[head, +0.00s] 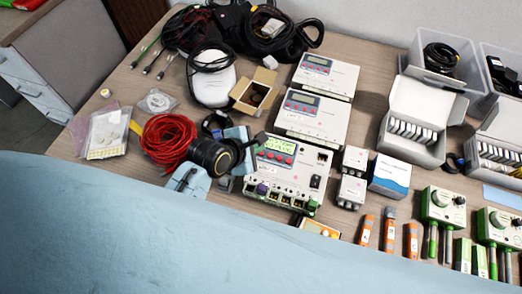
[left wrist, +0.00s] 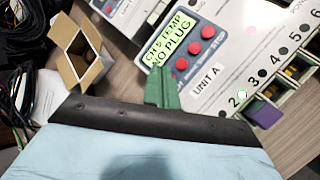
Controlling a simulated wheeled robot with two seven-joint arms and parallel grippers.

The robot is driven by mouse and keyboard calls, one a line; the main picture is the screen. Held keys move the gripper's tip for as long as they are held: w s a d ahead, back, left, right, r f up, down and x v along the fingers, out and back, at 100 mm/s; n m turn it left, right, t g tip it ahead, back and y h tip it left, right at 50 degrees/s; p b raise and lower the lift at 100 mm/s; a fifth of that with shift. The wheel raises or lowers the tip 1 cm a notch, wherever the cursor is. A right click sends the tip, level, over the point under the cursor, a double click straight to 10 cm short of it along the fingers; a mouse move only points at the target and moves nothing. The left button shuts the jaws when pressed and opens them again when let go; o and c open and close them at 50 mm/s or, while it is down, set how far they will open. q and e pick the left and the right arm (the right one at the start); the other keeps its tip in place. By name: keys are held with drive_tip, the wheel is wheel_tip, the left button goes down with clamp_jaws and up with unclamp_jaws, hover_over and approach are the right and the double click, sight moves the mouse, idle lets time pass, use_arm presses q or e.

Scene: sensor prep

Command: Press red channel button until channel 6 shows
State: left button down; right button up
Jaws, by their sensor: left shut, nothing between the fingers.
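The white logger marked UNIT A (head: 312,165) lies on the table; it also shows in the left wrist view (left wrist: 232,62). Its green display (left wrist: 168,38) reads "CH 5 TEMP NO PLUG". Below the display is a row of red buttons (left wrist: 193,47); the one nearest my finger is partly hidden. My left gripper (head: 260,138) is shut and empty, over the logger's left edge. Its green fingertips (left wrist: 160,82) reach the near end of the button row in the left wrist view. I cannot tell whether they touch a button. My right gripper is not in view.
Two similar loggers (head: 311,118) (head: 326,76) lie behind. An open cardboard box (head: 253,92) and a red cable coil (head: 167,138) are nearby. A purple plug (left wrist: 264,113) sits in the logger's front edge. Small grey boxes (head: 351,190) stand to the right.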

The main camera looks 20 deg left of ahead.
use_arm(q)
drive_tip(key=shift+f, duration=0.2)
idle(0.6)
drive_tip(key=shift+f, duration=0.25)
drive_tip(key=shift+f, duration=0.4)
idle(0.8)
drive_tip(key=shift+p, duration=0.3)
drive_tip(key=shift+r+p, duration=0.85)
drive_tip(key=shift+p, duration=0.35)
